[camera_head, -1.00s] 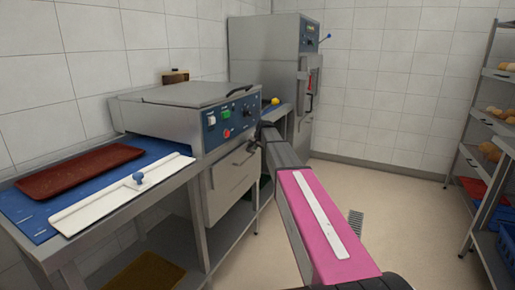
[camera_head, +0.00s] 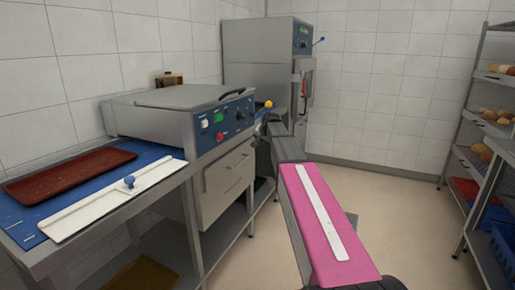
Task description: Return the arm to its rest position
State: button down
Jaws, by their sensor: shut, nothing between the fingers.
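My arm (camera_head: 318,215), with a pink link and a white strip on top, reaches forward from the bottom right of the head view. Its dark far end stands beside the right side of the deck oven (camera_head: 170,97). My gripper (camera_head: 262,137) shows only as a small dark shape past that end, partly hidden by the arm. It is shut and holds nothing that I can see.
A steel bench at left bears a blue mat (camera_head: 22,228), a dark red tray (camera_head: 70,176) and a white board with a blue knob (camera_head: 110,198). A tall steel cabinet (camera_head: 260,60) stands behind. A bread rack (camera_head: 478,130) stands at right. The floor between is clear.

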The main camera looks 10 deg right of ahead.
jog(key=s+f+n+g, duration=0.2)
jog(key=s+f, duration=0.7)
jog(key=s, duration=0.4)
jog(key=s+f+n+g+h, duration=0.1)
jog(key=s+f+g, duration=0.1)
jog(key=s+f, duration=0.8)
jog(key=s+f+n+g+h, duration=0.1)
jog(key=s+f+n+g, duration=0.1)
jog(key=s+f, duration=0.7)
jog(key=s+g, duration=0.1)
jog(key=s, duration=0.6)
jog(key=shift+a+f+n, duration=0.3)
jog(key=shift+a, duration=0.05)
jog(key=shift+s, duration=0.1)
